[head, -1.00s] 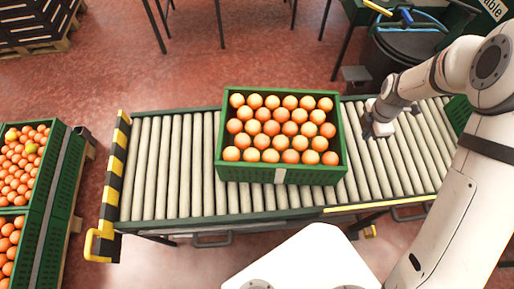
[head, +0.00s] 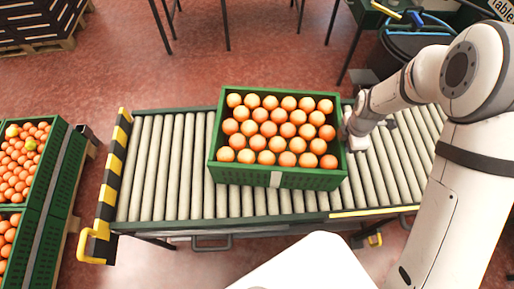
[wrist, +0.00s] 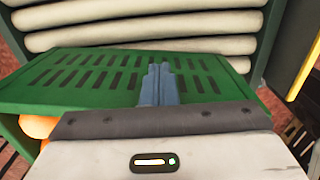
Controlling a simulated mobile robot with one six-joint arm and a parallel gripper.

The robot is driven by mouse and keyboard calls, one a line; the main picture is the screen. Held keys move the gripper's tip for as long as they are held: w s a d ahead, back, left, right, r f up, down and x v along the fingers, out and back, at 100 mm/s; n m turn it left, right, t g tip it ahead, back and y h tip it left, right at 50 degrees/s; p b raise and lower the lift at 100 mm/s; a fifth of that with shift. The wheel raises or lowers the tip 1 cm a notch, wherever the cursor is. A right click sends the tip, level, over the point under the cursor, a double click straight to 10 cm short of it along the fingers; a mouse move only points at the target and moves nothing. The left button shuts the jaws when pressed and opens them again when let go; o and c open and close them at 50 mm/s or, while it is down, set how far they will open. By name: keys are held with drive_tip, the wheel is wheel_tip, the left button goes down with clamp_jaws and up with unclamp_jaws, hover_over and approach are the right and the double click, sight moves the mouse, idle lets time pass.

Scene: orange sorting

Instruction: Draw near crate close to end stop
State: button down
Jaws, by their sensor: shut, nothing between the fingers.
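In the wrist view my closed fingers (wrist: 160,85) lie against or just in front of the slotted green crate wall (wrist: 95,75); contact is hard to tell. They hold nothing.
A dark bin (head: 415,50) is behind the conveyor at upper right. The rollers left of the crate are clear.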

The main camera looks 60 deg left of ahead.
sight(240, 149)
drive_tip(key=s+a+b, duration=0.1)
drive_tip(key=s+a, duration=0.4)
drive_tip(key=s, duration=0.5)
drive_tip(key=s+a+b, duration=0.1)
drive_tip(key=s+a, duration=0.4)
drive_tip(key=s, duration=0.5)
drive_tip(key=s+a+b, duration=0.1)
drive_tip(key=s+a, duration=0.4)
drive_tip(key=s, duration=0.4)
drive_tip(key=shift+s+a, duration=0.25)
drive_tip(key=shift+s, duration=0.15)
drive_tip(key=shift+s+a, duration=0.3)
drive_tip(key=shift+s, duration=0.3)
drive_tip(key=shift+a+r, duration=0.1)
drive_tip(key=shift+w, duration=0.15)
drive_tip(key=shift+w+d, duration=0.6)
drive_tip(key=shift+w, duration=0.25)
wheel_tip(240, 149, up, 12)
drive_tip(key=p, duration=0.6)
drive_tip(key=shift+w, duration=0.1)
